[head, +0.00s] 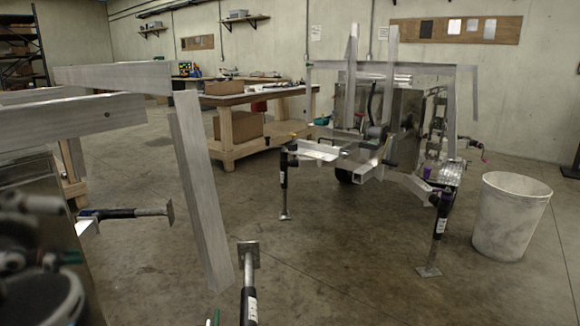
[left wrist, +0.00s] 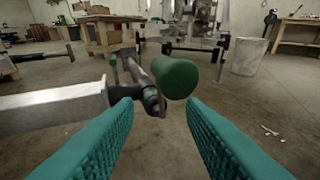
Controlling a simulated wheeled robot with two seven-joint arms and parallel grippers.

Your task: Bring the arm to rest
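In the left wrist view my left gripper (left wrist: 160,110) shows two teal textured fingers set wide apart, with nothing between them. A dark green cylindrical handle grip (left wrist: 177,78) on a metal crank (left wrist: 147,88) is just beyond the fingertips, apparently clear of them. The crank is beside a pale aluminium beam (left wrist: 50,108). In the head view a small green piece (head: 216,317) shows at the bottom edge; I cannot tell whether it is the handle grip or a fingertip. My right gripper is in neither view.
A near aluminium trailer frame (head: 197,190) fills the left of the head view, with jack legs (head: 122,213) and (head: 249,285) sticking out. Another trailer (head: 395,110) stands behind on jacks, a white bucket (head: 507,215) to its right. A wooden workbench (head: 243,98) is further back. Floor between is clear.

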